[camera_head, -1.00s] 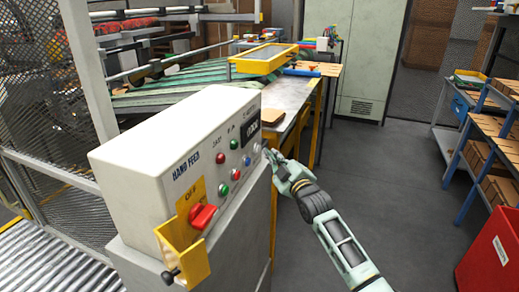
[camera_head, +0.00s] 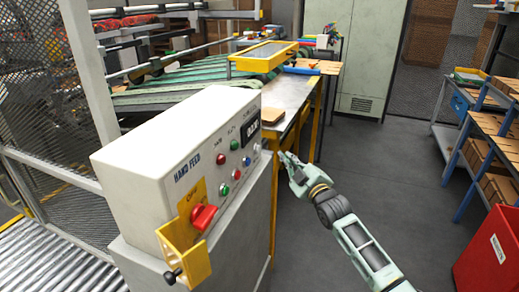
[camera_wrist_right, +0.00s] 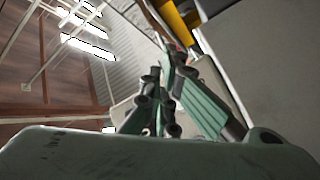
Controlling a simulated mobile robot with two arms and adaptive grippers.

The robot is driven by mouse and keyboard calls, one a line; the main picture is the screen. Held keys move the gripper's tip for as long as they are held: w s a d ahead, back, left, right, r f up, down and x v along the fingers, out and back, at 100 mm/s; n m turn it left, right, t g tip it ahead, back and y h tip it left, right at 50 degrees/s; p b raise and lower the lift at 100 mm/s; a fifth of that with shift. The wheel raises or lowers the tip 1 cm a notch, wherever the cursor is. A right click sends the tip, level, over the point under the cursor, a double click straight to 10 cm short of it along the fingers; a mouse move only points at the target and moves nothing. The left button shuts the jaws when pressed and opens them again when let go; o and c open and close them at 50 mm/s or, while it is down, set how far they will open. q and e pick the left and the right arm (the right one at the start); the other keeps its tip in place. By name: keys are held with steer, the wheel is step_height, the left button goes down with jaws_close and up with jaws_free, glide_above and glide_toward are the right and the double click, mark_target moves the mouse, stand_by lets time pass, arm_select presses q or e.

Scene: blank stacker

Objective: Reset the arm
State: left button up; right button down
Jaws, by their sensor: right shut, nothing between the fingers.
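My right gripper (camera_head: 287,158) is shut and empty. In the head view it is in the air just right of the control box's button face, a small gap away from it. The arm reaches in from the lower right. In the right wrist view its green fingers (camera_wrist_right: 172,85) come together at the tips. The white control box (camera_head: 160,150), marked HAND FEED, has green, red and blue buttons, a small dark display (camera_head: 252,133) and a red rotary switch (camera_head: 203,216) in a yellow bracket. My left gripper is not in view.
Behind the box is a metal table (camera_head: 290,95) with a yellow tray (camera_head: 263,57) and a small brown block (camera_head: 272,115). A roller conveyor (camera_head: 50,262) runs at lower left. A shelf with cartons (camera_head: 490,130) and a red bin (camera_head: 490,255) stand right. The grey floor between is clear.

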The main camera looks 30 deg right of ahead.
stand_by(0.5)
steer(key=s+a+f+m+g, duration=0.1)
steer(key=s+f+g, duration=0.15)
steer(key=f, duration=0.95)
steer(key=s+a+f+m+g, duration=0.1)
steer(key=s+f+g, duration=0.15)
steer(key=f, duration=0.95)
steer(key=s+a+f+m+g, duration=0.1)
steer(key=s+a+f+g, duration=0.15)
steer(key=s+f, duration=0.6)
steer(key=s+a+f+m+g, duration=0.1)
steer(key=s+a+f+g, duration=0.15)
steer(key=s+f, duration=0.65)
steer(key=s+a+f+g, duration=0.2)
steer(key=s+a+f, duration=0.2)
steer(key=s+f, duration=0.3)
steer(key=s+a+f+m+g+y, duration=0.1)
steer(key=s+a+f+g, duration=0.2)
steer(key=s, duration=1.5)
steer(key=s+a+f+m+g, duration=0.1)
steer(key=s+a+f+g, duration=0.1)
steer(key=s+a+f, duration=0.5)
steer(key=s+f, duration=0.5)
steer(key=shift+s+a+f+g+y, duration=0.2)
steer(key=shift+f+g+y, duration=0.1)
steer(key=shift+g, duration=0.1)
